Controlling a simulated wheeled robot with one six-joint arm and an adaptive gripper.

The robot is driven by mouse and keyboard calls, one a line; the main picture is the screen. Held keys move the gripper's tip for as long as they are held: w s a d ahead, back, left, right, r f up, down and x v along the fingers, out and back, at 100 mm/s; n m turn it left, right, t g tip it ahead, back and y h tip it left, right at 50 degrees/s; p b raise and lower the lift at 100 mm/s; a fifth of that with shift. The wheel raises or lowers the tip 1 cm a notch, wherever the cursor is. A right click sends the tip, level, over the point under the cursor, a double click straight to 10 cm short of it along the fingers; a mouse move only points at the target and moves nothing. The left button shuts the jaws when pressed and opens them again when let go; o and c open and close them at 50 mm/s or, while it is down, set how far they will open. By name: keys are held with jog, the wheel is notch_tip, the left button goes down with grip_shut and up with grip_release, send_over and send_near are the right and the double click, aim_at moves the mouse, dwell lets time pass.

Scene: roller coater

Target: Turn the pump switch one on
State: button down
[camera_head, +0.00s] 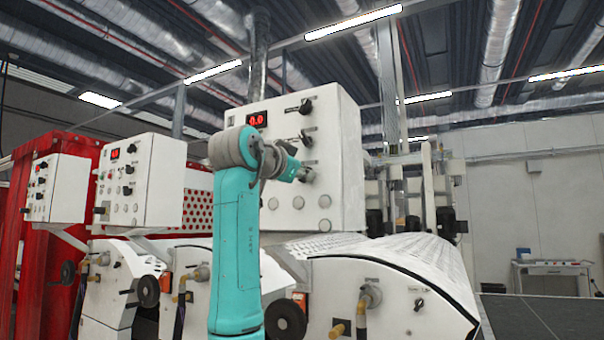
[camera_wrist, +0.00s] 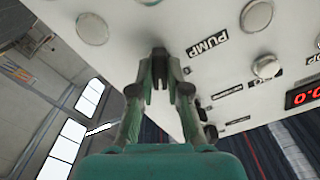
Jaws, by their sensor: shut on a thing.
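The white control box (camera_head: 340,160) has a red 0.0 display and several dark knobs and round buttons on its face.
Two dark knobs (camera_head: 305,106) and (camera_head: 305,138) sit above my gripper. Round buttons (camera_head: 298,202) are below it. Smaller control boxes (camera_head: 138,180) stand to the left. A curved white machine cover (camera_head: 400,280) lies below right. Open floor is at the far right.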

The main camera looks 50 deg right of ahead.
dwell(0.4)
jog(key=c, duration=1.1)
grip_release()
jog(key=shift+c, duration=0.2)
jog(key=shift+a, duration=0.15)
jog(key=s+a, duration=0.1)
jog(key=a, duration=1)
jog(key=shift+s+a, duration=0.35)
